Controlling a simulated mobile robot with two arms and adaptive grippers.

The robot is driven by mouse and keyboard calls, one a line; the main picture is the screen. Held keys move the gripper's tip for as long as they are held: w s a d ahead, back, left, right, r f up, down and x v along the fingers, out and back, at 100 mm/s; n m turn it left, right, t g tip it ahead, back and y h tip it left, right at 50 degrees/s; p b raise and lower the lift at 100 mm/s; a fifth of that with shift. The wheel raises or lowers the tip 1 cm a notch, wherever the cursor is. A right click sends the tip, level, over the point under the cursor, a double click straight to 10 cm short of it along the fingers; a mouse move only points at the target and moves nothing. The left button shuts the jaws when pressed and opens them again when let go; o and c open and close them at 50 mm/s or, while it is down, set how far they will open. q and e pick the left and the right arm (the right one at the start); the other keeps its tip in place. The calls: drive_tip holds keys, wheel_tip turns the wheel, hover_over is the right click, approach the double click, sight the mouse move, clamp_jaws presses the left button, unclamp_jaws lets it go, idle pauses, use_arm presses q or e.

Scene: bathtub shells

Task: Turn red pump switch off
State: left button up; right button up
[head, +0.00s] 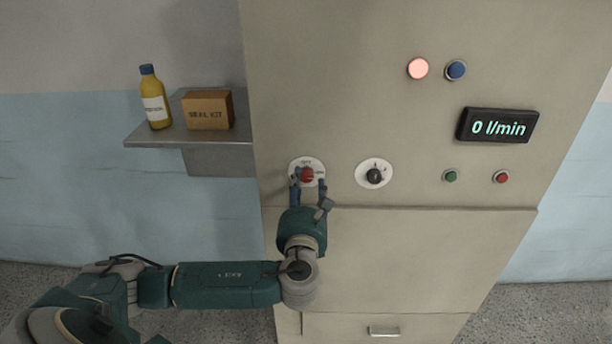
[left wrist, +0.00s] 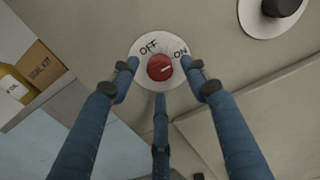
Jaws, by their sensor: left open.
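The red pump switch (head: 307,174) is a round red knob on a white plate on the beige cabinet front. In the left wrist view the red knob (left wrist: 160,67) sits between the words OFF, at upper left, and ON, at right. A short pale mark on the knob appears to point right, toward ON. My left gripper (head: 309,184) is open in front of the switch. In the left wrist view its three blue fingers (left wrist: 160,76) spread around the knob, apparently without touching it. My right gripper is not in view.
A black knob (head: 375,176) is to the right of the switch. A pale red lamp (head: 418,69), blue button (head: 456,70), green button (head: 451,175) and red button (head: 501,177) are further right. The display (head: 498,126) reads 0 l/min. A shelf (head: 150,135) at left holds a bottle (head: 154,98) and box (head: 208,110).

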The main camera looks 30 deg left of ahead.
use_arm(q)
drive_tip(key=shift+x, duration=1.2)
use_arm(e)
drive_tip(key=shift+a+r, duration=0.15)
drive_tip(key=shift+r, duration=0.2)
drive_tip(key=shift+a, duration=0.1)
use_arm(q)
drive_tip(key=c, duration=0.3)
drive_tip(key=shift+d, duration=0.1)
drive_tip(key=c, duration=0.8)
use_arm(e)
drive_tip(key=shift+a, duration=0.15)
